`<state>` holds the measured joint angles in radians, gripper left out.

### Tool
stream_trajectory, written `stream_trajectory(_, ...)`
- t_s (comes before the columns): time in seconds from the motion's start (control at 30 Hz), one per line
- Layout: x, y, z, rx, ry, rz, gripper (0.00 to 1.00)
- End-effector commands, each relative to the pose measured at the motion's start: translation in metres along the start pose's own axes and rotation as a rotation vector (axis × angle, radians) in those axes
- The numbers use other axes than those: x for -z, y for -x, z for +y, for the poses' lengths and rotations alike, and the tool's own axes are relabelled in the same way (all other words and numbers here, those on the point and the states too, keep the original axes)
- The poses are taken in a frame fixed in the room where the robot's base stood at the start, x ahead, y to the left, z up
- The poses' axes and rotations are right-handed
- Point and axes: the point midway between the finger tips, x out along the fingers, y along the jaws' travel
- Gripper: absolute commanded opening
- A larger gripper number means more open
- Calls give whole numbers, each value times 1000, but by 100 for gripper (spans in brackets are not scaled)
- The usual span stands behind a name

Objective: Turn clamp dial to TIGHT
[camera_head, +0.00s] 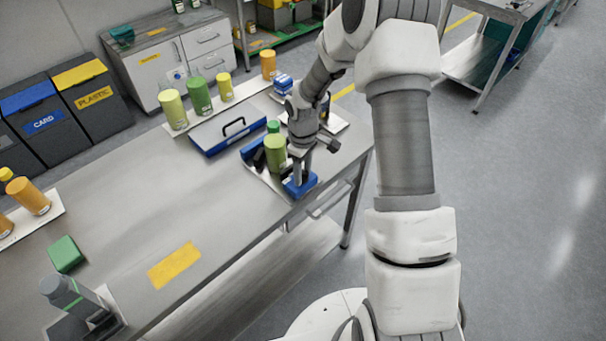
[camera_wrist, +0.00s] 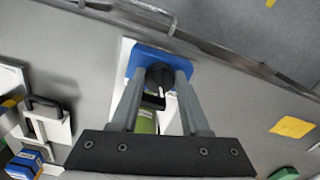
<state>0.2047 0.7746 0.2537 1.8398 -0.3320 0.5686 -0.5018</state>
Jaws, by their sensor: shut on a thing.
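The clamp dial (camera_wrist: 158,73) is a round black knob with a pale pointer mark, on a blue block (camera_wrist: 148,55). In the wrist view my gripper (camera_wrist: 160,77) has one grey finger on each side of the dial, shut on it. In the head view my gripper (camera_head: 299,178) points down at the blue block (camera_head: 305,188) near the table's front edge; the dial is hidden there. I cannot read any TIGHT lettering. A green bottle (camera_head: 275,155) stands beside the block, close to my gripper; it also shows between the fingers in the wrist view (camera_wrist: 146,122).
A blue-edged case with a black handle (camera_head: 233,127) lies behind the bottle. A row of green, yellow and orange containers (camera_head: 199,96) stands at the back. A yellow patch (camera_head: 174,265) marks the tabletop at front. The middle of the table (camera_head: 140,200) is clear.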

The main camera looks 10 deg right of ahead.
Motion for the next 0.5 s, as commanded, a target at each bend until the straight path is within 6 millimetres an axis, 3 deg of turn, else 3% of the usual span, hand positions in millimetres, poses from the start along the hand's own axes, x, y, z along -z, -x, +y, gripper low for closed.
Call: stream_trajectory(0.5,1,-2,-2,-1,-490,1,0)
